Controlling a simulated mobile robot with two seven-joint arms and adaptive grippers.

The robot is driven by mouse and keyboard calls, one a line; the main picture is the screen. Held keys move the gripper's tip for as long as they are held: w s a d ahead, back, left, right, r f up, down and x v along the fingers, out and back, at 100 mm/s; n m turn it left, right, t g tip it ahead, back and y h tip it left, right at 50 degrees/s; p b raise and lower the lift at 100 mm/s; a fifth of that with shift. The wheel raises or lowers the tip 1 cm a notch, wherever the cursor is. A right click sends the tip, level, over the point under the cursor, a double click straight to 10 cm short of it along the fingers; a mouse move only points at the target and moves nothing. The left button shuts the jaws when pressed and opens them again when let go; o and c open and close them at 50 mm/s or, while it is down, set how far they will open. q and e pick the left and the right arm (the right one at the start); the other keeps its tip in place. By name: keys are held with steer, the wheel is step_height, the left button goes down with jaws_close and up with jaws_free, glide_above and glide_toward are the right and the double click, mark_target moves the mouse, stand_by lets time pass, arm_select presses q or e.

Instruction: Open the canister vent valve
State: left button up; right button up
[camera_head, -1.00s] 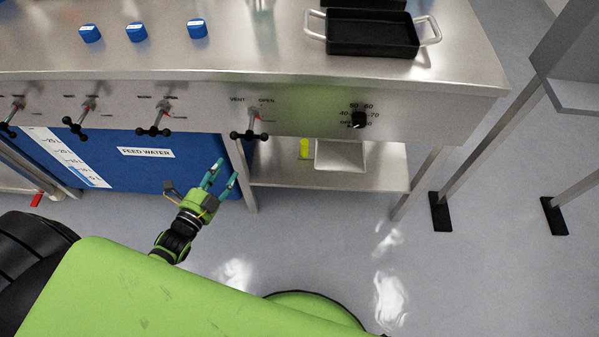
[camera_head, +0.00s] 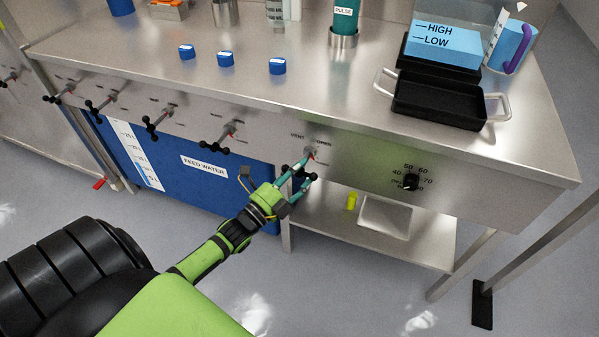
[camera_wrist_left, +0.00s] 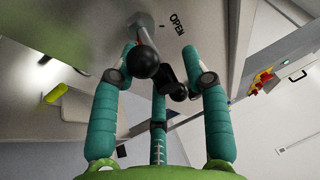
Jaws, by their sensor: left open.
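The vent valve (camera_head: 310,160) is on the steel front panel, under the words VENT and OPEN. It has a metal stem, a small red mark and a black handle with ball ends. My left gripper (camera_head: 296,183) is open at this handle, its teal fingers partly covering it. In the left wrist view the black knobs of the valve handle (camera_wrist_left: 146,62) lie between the spread fingers of the gripper (camera_wrist_left: 160,92). I cannot tell whether a finger touches it. The word OPEN shows beside the stem. My right gripper is not in view.
Similar valves (camera_head: 160,118) line the panel to the left. A dial (camera_head: 411,182) is to the right. Below are a blue FEED WATER tank (camera_head: 180,158) and a steel shelf (camera_head: 420,245) with a yellow object (camera_head: 351,201). A black tray (camera_head: 440,100) stands on top.

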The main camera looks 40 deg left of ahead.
arm_select(q)
jaws_close()
